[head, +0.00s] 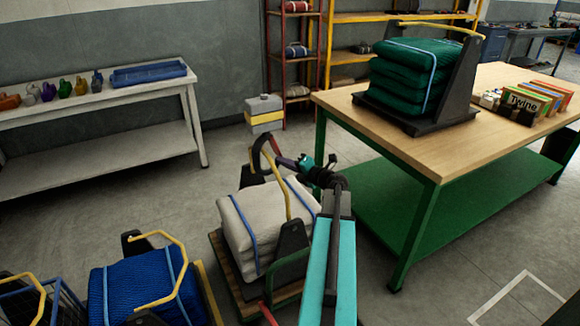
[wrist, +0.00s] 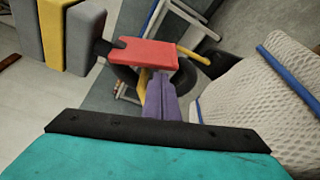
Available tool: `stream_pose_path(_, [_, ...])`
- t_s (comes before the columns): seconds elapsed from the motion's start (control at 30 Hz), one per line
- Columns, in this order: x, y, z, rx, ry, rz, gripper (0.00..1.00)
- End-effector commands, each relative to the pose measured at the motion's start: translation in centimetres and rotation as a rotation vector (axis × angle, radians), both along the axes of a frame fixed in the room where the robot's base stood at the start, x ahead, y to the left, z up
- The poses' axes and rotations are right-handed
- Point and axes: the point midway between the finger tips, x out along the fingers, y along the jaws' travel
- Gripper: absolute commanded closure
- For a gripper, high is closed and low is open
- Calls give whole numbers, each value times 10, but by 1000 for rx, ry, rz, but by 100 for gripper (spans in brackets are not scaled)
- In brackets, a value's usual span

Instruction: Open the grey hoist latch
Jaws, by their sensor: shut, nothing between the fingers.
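The grey net bundle (head: 262,220) with blue straps stands on a pallet, with a yellow bar (head: 279,181) and black uprights. A red piece, seemingly the hoist latch (wrist: 148,55), shows in the wrist view beside the yellow bar (wrist: 194,57) and a dark curved part. My gripper (head: 284,160) is above the bundle near the bar's upper end. In the wrist view my purple fingers (wrist: 161,97) are shut and empty, their tips close to the red piece's near edge; I cannot tell if they touch. The grey net (wrist: 270,105) is at right.
A blue bundle (head: 140,287) with its own yellow bar stands front left. A wooden table (head: 340,108) with a green bundle (head: 415,72) is at right. A grey-and-yellow box stack (head: 264,112) stands behind. Floor is clear between the bench (head: 95,147) and bundles.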

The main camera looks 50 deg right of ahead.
Motion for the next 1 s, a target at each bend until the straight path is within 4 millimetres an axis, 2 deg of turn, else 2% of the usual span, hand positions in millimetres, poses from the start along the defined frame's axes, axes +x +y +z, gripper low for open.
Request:
stream_pose_path(0.2, [15, -1, -2, 0, 0, 0, 100])
stream_pose_path(0.53, [15, -2, -2, 0, 0, -1, 100])
stream_pose_path(0.57, [13, 9, -1, 1, 0, -3, 100])
stream_pose_path(0.67, [16, 2, -2, -2, 0, 0, 100])
stream_pose_path(1.0, [18, 0, 0, -45, 17, 6, 100])
